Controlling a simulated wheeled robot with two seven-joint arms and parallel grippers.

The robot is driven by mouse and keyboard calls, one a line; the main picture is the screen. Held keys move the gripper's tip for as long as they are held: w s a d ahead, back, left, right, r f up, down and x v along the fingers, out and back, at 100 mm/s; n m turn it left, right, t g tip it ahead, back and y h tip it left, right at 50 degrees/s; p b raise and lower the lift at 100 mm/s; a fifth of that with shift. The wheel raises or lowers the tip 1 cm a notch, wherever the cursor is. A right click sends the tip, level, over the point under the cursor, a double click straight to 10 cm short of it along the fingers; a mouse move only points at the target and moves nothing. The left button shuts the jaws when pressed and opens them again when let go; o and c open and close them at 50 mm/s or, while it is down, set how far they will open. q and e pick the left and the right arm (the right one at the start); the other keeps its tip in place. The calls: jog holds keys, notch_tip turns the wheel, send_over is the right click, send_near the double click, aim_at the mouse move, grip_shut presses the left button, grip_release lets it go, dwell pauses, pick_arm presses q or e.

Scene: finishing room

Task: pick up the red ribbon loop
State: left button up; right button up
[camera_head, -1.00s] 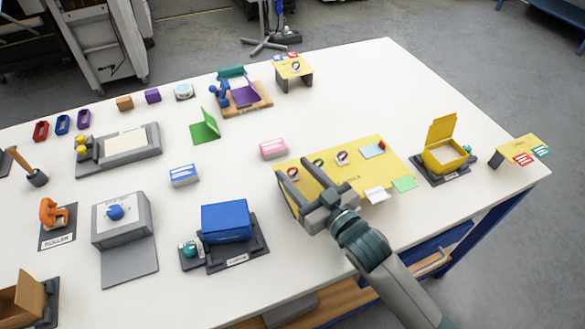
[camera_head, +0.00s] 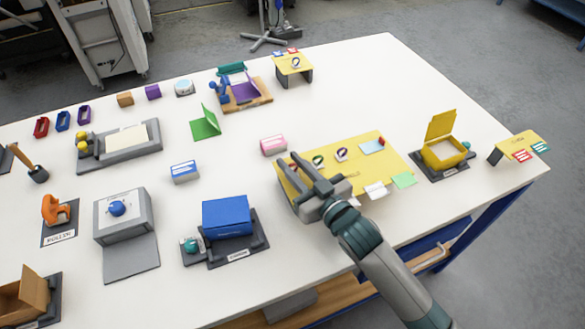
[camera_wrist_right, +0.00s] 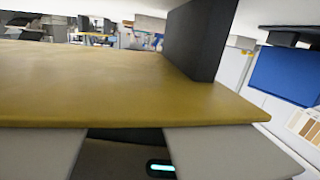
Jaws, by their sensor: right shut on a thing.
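The red ribbon loop (camera_head: 293,166) is small and dark in the head view, at the left end of the yellow board (camera_head: 372,167). My right gripper (camera_head: 288,160) reaches over that end with its fingers on either side of the loop, shut on it. The fingers partly hide it. In the right wrist view a broad yellow surface (camera_wrist_right: 100,85) covers the fingertips, and the loop does not show there. A green loop (camera_head: 318,160) and a purple loop (camera_head: 341,154) stand on the board, right of the fingers. My left gripper is out of view.
A pink box (camera_head: 273,145) stands just behind the board's left end. A blue box (camera_head: 226,216) on a dark base is left of my right gripper. White (camera_head: 376,191) and green cards (camera_head: 404,180) lie at the board's front edge. A yellow lidded box (camera_head: 442,153) stands right.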

aim_at(296, 164)
jog(key=shift+c, duration=0.2)
jog(key=shift+r, duration=0.6)
jog(key=r, duration=0.1)
jog(key=d+r+b, duration=0.1)
jog(key=r, duration=0.1)
jog(key=shift+r+b, duration=0.1)
jog(key=shift+b, duration=0.2)
pick_arm(q)
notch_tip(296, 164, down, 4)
jog(key=b, duration=0.2)
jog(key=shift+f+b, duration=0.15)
jog(key=shift+b, duration=0.2)
pick_arm(e)
jog(key=d+r, duration=0.2)
jog(key=d, duration=0.1)
jog(key=d+r, duration=0.2)
jog(key=d, duration=0.2)
jog(key=d+r, duration=0.2)
jog(key=d, duration=0.1)
jog(key=shift+d+r, duration=0.3)
jog(key=shift+d, duration=0.1)
grip_shut()
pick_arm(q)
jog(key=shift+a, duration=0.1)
pick_arm(e)
jog(key=shift+a, duration=0.1)
